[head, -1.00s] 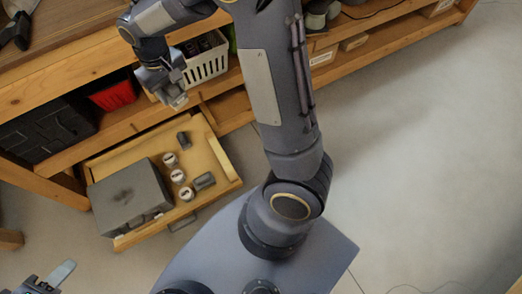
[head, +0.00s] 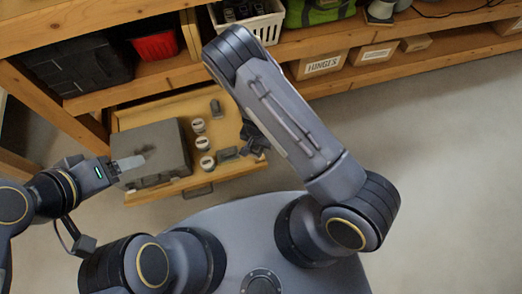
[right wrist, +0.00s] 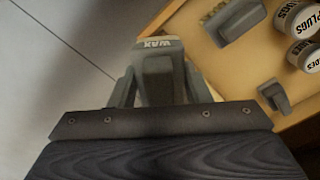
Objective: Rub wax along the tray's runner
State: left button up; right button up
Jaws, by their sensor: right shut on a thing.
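The pulled-out wooden tray (head: 172,189) juts from the bench; it also shows in the right wrist view (right wrist: 238,72). My right gripper (head: 255,139) is at the tray's right side, partly hidden by its own arm. In the right wrist view my right gripper (right wrist: 163,92) is shut on a grey block of wax (right wrist: 160,66) marked "WAX". The wax is beside the tray's side edge; I cannot tell whether it touches the runner, which I cannot make out clearly. My left gripper (head: 128,163) is by the grey box at the tray's left; its jaw opening is unclear.
In the tray are a grey box (head: 153,152), several white-lidded jars (head: 203,143), a brush (right wrist: 235,18) and small dark pieces (head: 215,107). Shelves behind hold a red bin (head: 156,46), a white basket (head: 262,25) and cardboard boxes (head: 322,63). The floor at right is clear.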

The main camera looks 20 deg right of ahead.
aim_at(261, 155)
jog(key=shift+s+d+f, duration=0.2)
jog(key=shift+d+f, duration=0.05)
jog(key=shift+f, duration=0.2)
jog(key=shift+s+d+f, duration=0.2)
jog(key=shift+f, duration=0.4)
jog(key=shift+f+b, duration=2.55)
jog(key=shift+f, duration=0.2)
jog(key=shift+f+b, duration=0.9)
jog(key=shift+f, duration=0.1)
